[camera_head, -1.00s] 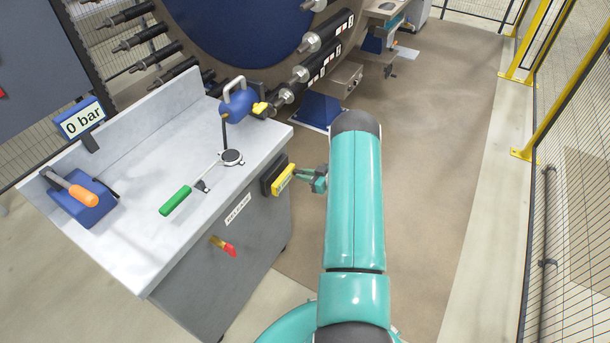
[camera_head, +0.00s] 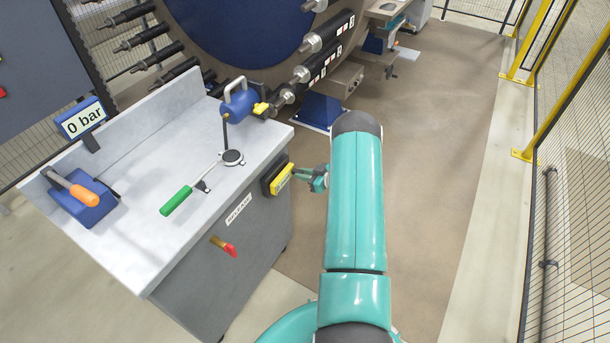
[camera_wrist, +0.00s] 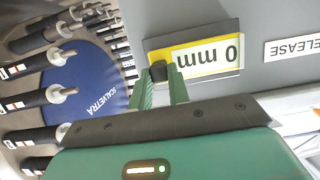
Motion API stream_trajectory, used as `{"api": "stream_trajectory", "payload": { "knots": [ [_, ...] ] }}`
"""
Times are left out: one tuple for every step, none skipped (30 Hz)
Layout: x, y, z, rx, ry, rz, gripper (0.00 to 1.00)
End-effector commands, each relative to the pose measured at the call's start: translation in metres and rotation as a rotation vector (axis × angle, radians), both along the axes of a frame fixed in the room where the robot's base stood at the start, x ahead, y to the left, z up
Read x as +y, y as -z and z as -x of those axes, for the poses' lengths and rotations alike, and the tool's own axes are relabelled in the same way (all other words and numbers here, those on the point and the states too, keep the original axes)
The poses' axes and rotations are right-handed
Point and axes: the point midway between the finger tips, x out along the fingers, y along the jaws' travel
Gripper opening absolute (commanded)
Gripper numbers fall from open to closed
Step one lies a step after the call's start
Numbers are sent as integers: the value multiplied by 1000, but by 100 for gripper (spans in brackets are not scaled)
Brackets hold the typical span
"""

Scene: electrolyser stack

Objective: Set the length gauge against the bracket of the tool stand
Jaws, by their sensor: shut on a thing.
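The length gauge (camera_head: 282,179) is a yellow-edged plate at the right side of the grey tool stand. In the wrist view the gauge (camera_wrist: 200,56) shows "0 mm" upside down on a white face. Behind it a dark bracket (camera_head: 268,183) is fixed to the stand's side. The gauge lies close over the bracket; I cannot tell whether they touch all along. My gripper (camera_wrist: 160,82) has its green fingers shut on a black knob at the gauge's lower left edge in the wrist view. In the head view my gripper (camera_head: 305,175) is partly hidden by my arm.
The tool stand's top (camera_head: 130,165) carries a blue pump-like tool (camera_head: 241,103), a green-handled tool (camera_head: 176,201) with a round dial, and an orange-handled block (camera_head: 88,208). A red-handled valve (camera_head: 230,250) juts from its front. Floor right of my arm is clear up to the fence (camera_head: 570,170).

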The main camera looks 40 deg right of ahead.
Motion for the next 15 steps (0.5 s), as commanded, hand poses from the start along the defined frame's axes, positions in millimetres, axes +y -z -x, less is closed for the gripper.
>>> {"api": "stream_trajectory", "payload": {
  "knots": [
    [1, 0, -2, -1, 0, 0, 0],
    [1, 0, -2, -1, 0, 0, 0],
    [1, 0, -3, -1, 0, 0, 0],
    [1, 0, -2, -1, 0, 0, 0],
    [1, 0, -2, -1, 0, 0, 0],
    [1, 0, -2, -1, 0, 0, 0],
    [1, 0, -2, -1, 0, 0, 0],
    [1, 0, -2, -1, 0, 0, 22],
    [1, 0, -2, -1, 0, 0, 30],
    [1, 0, -2, -1, 0, 0, 35],
    [1, 0, -2, -1, 0, 0, 41],
    [1, 0, -2, -1, 0, 0, 43],
    [1, 0, -2, -1, 0, 0, 43],
    [1, 0, -2, -1, 0, 0, 43],
    [1, 0, -2, -1, 0, 0, 43]
  ]
}}
